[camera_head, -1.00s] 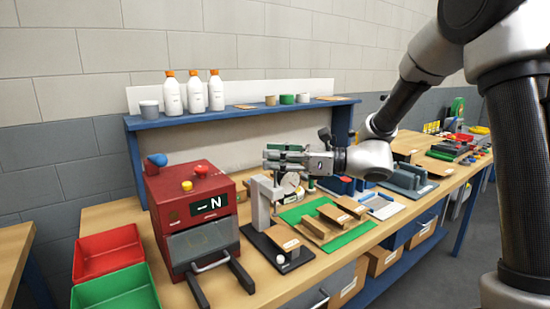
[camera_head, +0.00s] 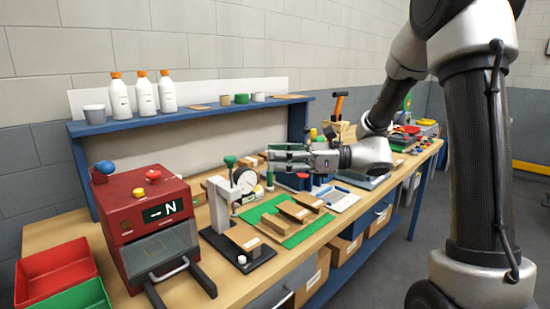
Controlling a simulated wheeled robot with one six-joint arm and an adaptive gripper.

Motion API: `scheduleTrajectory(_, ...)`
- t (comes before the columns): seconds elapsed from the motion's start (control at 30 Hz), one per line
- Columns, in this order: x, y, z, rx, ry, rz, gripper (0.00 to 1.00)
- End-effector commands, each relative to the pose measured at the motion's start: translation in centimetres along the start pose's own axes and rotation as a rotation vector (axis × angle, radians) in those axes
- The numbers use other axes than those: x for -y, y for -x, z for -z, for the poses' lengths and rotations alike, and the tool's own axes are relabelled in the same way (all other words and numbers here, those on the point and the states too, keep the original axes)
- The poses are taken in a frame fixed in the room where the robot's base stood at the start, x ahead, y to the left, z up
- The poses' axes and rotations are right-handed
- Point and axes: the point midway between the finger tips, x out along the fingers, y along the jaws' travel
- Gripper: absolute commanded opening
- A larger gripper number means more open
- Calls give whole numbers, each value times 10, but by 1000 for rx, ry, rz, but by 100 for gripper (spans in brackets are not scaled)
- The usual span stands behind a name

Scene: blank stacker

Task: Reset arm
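My arm comes in from the right side and reaches across the bench.
Below stand a grey gauge stand (camera_head: 220,205), a green mat (camera_head: 268,215) with wooden blocks, and a red machine marked N (camera_head: 140,205). Red (camera_head: 55,272) and green bins sit at the left. The blue shelf (camera_head: 195,114) carries bottles.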

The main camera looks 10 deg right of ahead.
Motion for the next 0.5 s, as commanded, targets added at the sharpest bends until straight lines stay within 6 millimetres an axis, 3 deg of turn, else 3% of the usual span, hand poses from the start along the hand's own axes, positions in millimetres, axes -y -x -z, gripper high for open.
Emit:
scheduleTrajectory(0.13,2,0,4,-15,52,7,35)
scheduleTrajectory(0.27,-19,15,47,-177,169,-73,35)
scheduleTrajectory(0.4,-69,56,92,-415,369,-271,35)
scheduleTrajectory(0.5,-104,99,109,-592,575,-459,35)
